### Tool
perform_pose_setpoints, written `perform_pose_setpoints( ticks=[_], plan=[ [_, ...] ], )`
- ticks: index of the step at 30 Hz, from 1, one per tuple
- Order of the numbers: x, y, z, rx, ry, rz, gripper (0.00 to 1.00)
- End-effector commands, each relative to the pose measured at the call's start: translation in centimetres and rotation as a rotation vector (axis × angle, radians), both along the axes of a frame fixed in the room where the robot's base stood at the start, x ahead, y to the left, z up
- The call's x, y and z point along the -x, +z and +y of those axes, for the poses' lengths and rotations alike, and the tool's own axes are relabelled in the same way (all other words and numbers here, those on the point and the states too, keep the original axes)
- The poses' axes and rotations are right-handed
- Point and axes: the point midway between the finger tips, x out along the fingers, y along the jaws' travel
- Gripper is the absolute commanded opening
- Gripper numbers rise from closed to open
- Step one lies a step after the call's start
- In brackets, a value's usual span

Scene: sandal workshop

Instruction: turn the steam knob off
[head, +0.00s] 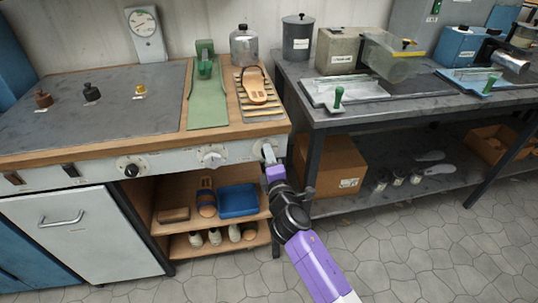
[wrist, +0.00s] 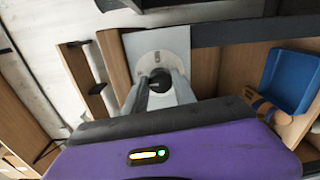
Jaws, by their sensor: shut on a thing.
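My gripper (head: 268,155) is at the right end of the pale front panel (head: 100,175) of the workbench. In the wrist view, my gripper (wrist: 160,90) has its two grey fingers on either side of a dark round knob (wrist: 158,79) and is shut on it. The knob sits on a pale round dial plate; its marks are too small to read. In the head view my gripper mostly hides this knob. Left of it on the panel are a pale knob (head: 212,157) and a black knob (head: 131,170).
A dark table (head: 400,110) stands close on the right, with a cardboard box (head: 335,165) beneath. A sandal (head: 257,88) lies on the bench above. The tiled floor in front is clear.

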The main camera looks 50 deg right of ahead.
Motion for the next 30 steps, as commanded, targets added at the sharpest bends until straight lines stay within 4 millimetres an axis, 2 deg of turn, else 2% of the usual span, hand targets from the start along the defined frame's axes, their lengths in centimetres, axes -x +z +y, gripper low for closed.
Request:
perform_pose_setpoints(
  ticks=[20,21,24,30],
  plan=[
    [-0.08,-0.08,0.16,0.055,0.004,0.038,0.0],
    [-0.09,-0.08,0.17,0.054,0.003,0.038,0.34],
    [-0.07,-0.07,0.14,0.054,0.002,0.038,0.54],
    [-0.04,-0.04,0.08,0.053,0.001,0.037,0.54]
  ],
)
